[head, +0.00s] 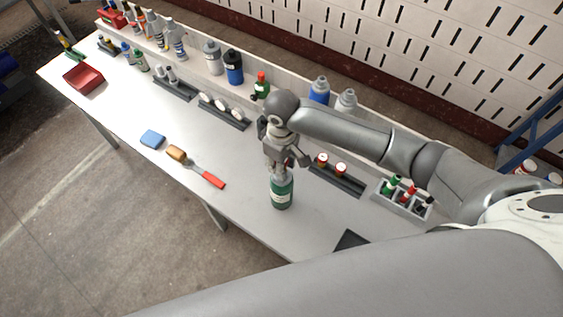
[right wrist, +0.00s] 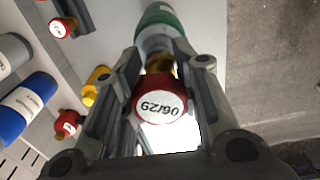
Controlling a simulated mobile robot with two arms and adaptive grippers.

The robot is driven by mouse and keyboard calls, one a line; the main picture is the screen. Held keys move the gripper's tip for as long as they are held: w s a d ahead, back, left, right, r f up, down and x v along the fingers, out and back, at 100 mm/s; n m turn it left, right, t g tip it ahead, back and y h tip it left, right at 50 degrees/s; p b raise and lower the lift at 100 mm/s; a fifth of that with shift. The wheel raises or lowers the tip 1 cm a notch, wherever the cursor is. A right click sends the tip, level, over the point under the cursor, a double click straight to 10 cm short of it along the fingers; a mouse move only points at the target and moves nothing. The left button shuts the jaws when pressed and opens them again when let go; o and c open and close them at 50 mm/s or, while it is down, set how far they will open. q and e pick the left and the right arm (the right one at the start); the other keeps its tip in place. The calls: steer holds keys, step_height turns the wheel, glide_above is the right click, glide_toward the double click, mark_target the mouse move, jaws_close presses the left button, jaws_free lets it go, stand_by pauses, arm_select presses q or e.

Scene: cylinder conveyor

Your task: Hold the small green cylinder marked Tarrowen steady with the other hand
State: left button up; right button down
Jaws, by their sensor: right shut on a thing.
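A small green cylinder (head: 282,190) with a white label stands about upright on the table near its front edge; the name on the label is too small to read. In the right wrist view the green body (right wrist: 160,18) has a pale shoulder, a yellow neck and a red cap (right wrist: 160,105) marked 06/29. My right gripper (head: 283,166) comes down from above and is shut on the top of this cylinder, its fingers on either side of the neck and cap. My left gripper is not in view.
Behind the gripper are a black rack (head: 336,181) with red-capped parts and a grey box (head: 403,197) of small items. Another green cylinder (head: 262,88), a blue one (head: 319,91) and others stand along the back. A red-handled brush (head: 208,178) lies left; table between is clear.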

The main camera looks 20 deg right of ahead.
steer(key=c, duration=1)
jaws_free()
steer(key=shift+r, duration=0.1)
step_height(320, 180, up, 12)
steer(key=shift+f, duration=0.1)
